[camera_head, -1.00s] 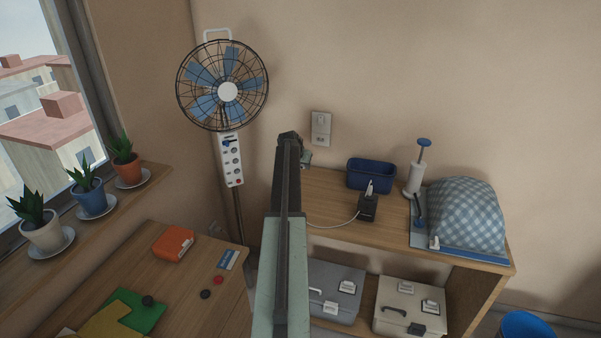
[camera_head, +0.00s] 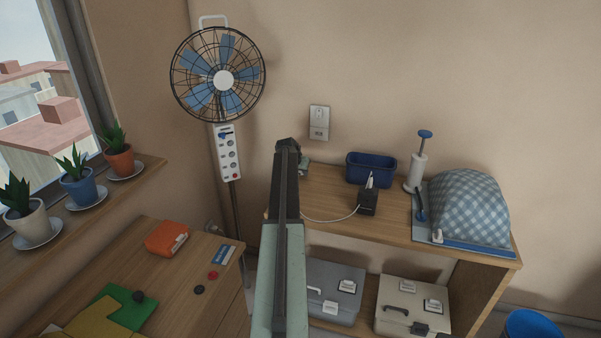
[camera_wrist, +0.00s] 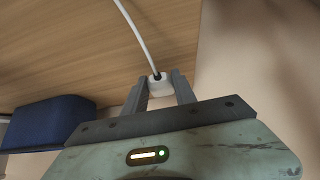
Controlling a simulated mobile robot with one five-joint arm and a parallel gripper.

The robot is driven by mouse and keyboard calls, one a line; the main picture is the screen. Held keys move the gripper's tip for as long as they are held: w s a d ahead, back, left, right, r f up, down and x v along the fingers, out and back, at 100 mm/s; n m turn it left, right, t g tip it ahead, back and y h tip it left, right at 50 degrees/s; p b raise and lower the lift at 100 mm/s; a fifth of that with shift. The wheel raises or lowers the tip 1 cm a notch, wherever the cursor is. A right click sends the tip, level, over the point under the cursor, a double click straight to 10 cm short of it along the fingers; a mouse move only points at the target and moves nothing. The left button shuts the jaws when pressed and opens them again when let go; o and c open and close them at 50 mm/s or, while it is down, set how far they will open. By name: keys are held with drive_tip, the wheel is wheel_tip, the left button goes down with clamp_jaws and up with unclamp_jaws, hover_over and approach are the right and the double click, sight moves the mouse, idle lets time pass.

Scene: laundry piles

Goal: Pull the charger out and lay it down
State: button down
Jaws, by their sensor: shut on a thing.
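In the wrist view, my gripper (camera_wrist: 158,80) is shut on the white charger (camera_wrist: 160,88), with one grey finger on each side. A white cable (camera_wrist: 134,32) runs from its dark collar up out of that view. In the head view, my arm hides most of the gripper and the charger. The wall outlet (camera_head: 319,122) shows uncovered, above and to the right of the gripper end. The white cable (camera_head: 330,219) lies across the wooden shelf top (camera_head: 395,222) to a black box (camera_head: 367,202). I cannot tell whether the charger touches any surface.
A blue bin (camera_head: 371,169) stands at the back of the shelf top. A white pump bottle (camera_head: 416,172) and a checked cloth mound (camera_head: 467,212) stand to its right. A fan (camera_head: 223,80) stands to the left. Shelf space in front of the black box is clear.

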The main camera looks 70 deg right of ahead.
drive_tip(key=shift+f+b, duration=0.3)
drive_tip(key=shift+f, duration=0.35)
drive_tip(key=shift+r, duration=0.1)
drive_tip(key=c, duration=0.9)
unclamp_jaws()
drive_tip(key=p+v, duration=0.6)
drive_tip(key=v, duration=0.2)
drive_tip(key=shift+s, duration=0.1)
